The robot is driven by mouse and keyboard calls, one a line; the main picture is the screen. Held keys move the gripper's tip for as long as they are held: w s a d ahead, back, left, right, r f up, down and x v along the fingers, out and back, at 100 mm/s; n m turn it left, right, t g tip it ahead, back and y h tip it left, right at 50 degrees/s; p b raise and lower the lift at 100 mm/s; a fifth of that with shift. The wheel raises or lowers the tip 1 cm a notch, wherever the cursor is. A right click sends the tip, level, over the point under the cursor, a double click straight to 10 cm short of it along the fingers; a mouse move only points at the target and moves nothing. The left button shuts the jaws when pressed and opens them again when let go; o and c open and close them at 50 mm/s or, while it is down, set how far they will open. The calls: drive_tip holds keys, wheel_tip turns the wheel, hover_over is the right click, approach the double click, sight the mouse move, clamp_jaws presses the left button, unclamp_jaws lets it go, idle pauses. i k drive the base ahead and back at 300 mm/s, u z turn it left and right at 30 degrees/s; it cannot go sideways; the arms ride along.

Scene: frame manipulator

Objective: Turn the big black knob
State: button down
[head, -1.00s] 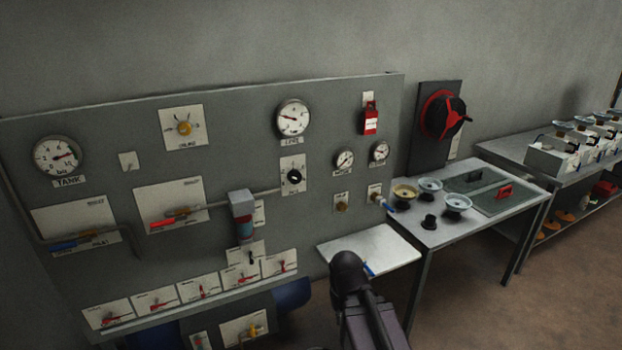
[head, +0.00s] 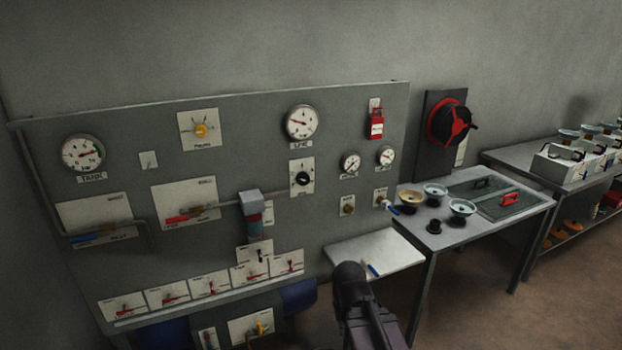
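A black knob (head: 302,179) with a white mark sits on a white plate on the grey wall panel, below the gauge labelled LINE. A dark part of my arm rises at the bottom centre, in front of the panel's lower right and well apart from the black knob. My gripper's fingers do not show.
The grey panel (head: 120,195) carries gauges, valves and a row of levers. A small white shelf (head: 388,254) juts out at its lower right. The metal table (head: 405,235) holds several bowls. A red and black wheel (head: 452,122) hangs behind it. Brown floor lies at front right.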

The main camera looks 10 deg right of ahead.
sight(302, 178)
drive_tip(key=u, duration=0.1)
drive_tip(key=i, duration=0.95)
drive_tip(key=z, duration=0.65)
drive_tip(key=k, duration=0.35)
drive_tip(key=z, duration=0.3)
